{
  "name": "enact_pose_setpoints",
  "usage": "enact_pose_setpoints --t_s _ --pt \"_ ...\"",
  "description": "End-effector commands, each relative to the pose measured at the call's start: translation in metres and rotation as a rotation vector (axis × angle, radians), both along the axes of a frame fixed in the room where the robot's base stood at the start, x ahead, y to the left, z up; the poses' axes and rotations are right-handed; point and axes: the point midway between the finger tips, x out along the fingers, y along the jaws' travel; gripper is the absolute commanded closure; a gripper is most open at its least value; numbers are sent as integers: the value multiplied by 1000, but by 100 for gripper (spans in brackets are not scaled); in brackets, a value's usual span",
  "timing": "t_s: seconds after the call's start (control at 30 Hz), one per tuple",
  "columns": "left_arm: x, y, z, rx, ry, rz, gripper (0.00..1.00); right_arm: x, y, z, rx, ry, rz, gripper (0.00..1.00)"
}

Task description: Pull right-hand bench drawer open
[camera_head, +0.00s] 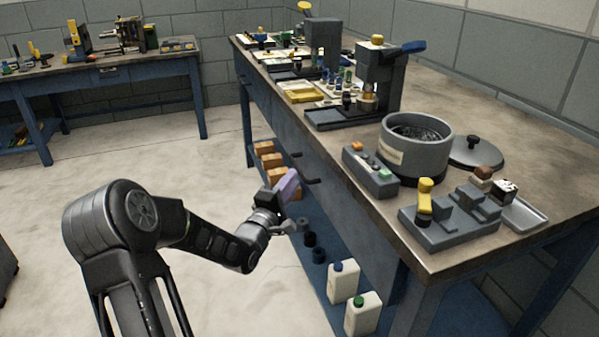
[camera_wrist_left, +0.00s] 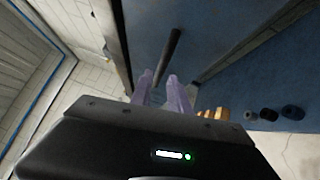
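The long bench (camera_head: 470,245) has a blue front with dark bar handles. The nearer handle (camera_head: 311,182) is beside my left gripper (camera_head: 290,186) in the head view; another dark handle (camera_head: 295,155) shows farther along. In the left wrist view, one dark handle (camera_wrist_left: 172,55) stands out from a blue drawer front (camera_wrist_left: 205,30), just ahead of my left gripper (camera_wrist_left: 159,84). Its two lavender fingers are apart with nothing between them, and the handle looks beyond their tips. I see no clear gap showing a drawer pulled out. My right gripper is not in view.
A low blue shelf under the bench holds two white jugs (camera_head: 343,283), dark round pieces (camera_head: 318,255) and orange-brown blocks (camera_head: 272,160). The bench top carries a press (camera_head: 378,80) and a grey pot (camera_head: 415,150). The floor left of the bench is clear.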

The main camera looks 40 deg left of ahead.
Motion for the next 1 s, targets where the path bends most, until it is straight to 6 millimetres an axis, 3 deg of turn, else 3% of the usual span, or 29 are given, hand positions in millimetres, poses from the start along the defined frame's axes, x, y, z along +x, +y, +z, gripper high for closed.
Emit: enact_pose_setpoints --t_s 0.2,0.33,0.67,0.93,1.0 --pt "34 6 3 -1 -1 -1 78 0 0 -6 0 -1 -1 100" --pt "47 8 5 0 0 -1 78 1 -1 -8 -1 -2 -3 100" --pt "52 9 7 0 1 -1 78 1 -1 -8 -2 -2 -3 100" --pt "52 9 7 0 1 0 100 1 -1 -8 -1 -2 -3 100" --pt "52 9 7 0 1 -1 100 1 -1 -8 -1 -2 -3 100"
